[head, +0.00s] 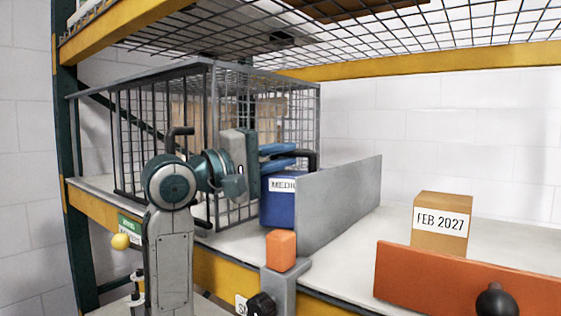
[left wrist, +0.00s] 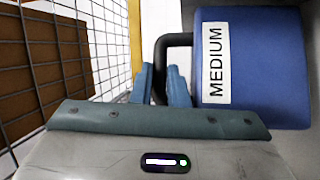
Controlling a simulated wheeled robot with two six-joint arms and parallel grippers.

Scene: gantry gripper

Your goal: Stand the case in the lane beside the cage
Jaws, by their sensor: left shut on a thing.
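The blue case (head: 277,210) has a white label reading MEDIUM and a black handle. It is upright in the lane between the wire cage (head: 265,170) and the grey divider panel (head: 345,198), which hides its right part. I cannot tell whether its base touches the deck. My left gripper (head: 291,156) is shut on the handle. In the left wrist view the two blue fingers (left wrist: 165,88) are on either side of the handle (left wrist: 172,42), with the case (left wrist: 265,75) to the right and the cage mesh (left wrist: 75,60) to the left. My right gripper is out of view.
An orange block on a grey post (head: 281,250) stands at the shelf front. A brown box (head: 441,222) labelled FEB 2027 sits right of the divider, behind an orange-red panel (head: 460,278). A wire mesh shelf (head: 400,40) hangs overhead. Brown boxes (head: 190,118) are inside the cage.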

